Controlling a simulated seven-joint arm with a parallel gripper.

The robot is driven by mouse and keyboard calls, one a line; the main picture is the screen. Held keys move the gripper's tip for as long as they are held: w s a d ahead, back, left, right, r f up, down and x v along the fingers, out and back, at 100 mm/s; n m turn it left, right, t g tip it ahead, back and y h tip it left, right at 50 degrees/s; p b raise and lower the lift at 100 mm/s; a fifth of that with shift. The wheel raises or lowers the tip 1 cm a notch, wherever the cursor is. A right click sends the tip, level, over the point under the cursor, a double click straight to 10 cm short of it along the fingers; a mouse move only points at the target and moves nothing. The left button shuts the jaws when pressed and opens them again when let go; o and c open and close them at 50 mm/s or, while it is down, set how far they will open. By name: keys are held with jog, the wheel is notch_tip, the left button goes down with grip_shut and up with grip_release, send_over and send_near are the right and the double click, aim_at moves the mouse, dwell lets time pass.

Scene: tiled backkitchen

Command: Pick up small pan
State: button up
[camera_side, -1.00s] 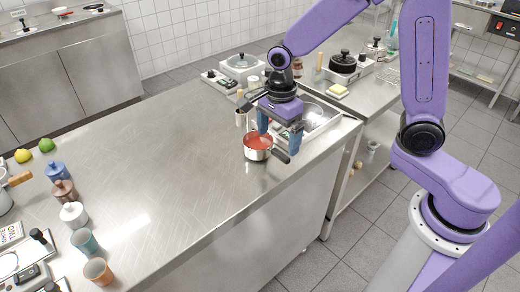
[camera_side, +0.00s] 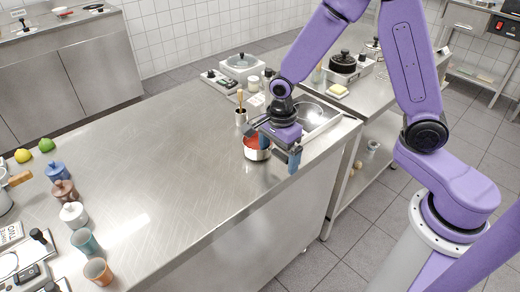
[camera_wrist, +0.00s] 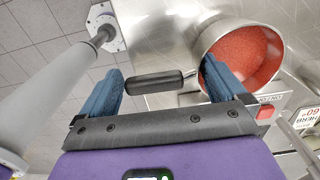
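The small pan (camera_side: 257,153) is a steel pan with red contents, standing upright on the steel counter near its right end. In the wrist view the pan (camera_wrist: 272,62) is at the upper right, with its black handle (camera_wrist: 155,82) pointing left. My gripper (camera_side: 280,152) is right at the pan, and its blue fingers are wide open. In the wrist view my gripper (camera_wrist: 162,88) has the handle lying between its fingers. The right finger overlaps the pan's rim; I cannot tell whether it touches. Nothing is gripped.
A sink (camera_side: 316,115) lies just behind the gripper. A wooden-handled utensil in a holder (camera_side: 241,115) stands behind the pan. Cups and jars (camera_side: 73,214) line the counter's left side. The counter's middle is clear, and its front edge is close to the gripper.

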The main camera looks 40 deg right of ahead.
jog(key=c, duration=0.6)
jog(key=shift+r, duration=0.15)
